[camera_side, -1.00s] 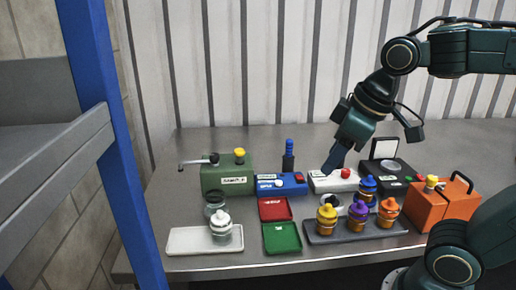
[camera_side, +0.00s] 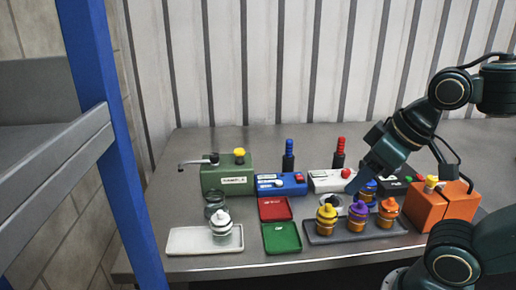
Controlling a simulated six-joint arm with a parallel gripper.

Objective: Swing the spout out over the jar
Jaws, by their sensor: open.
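The green sample box (camera_side: 227,180) stands at the back left with a yellow knob (camera_side: 239,155) on top. Its metal spout (camera_side: 195,162) sticks out to the left from the box's top left, its end left of the jar. A clear grey open jar (camera_side: 215,206) stands just in front of the box. A second glass jar with a white cap (camera_side: 221,228) stands on the white tray (camera_side: 188,241). My gripper (camera_side: 354,187) is well to the right, pointing down and left above the cups, and holds nothing that I can see. Its finger gap is hard to make out.
Blue (camera_side: 281,184) and white (camera_side: 328,181) boxes stand right of the green box. Red (camera_side: 274,209) and green (camera_side: 282,238) trays lie in front. A dark tray (camera_side: 320,239) holds several coloured-cap jars. An orange box (camera_side: 440,207) stands at right.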

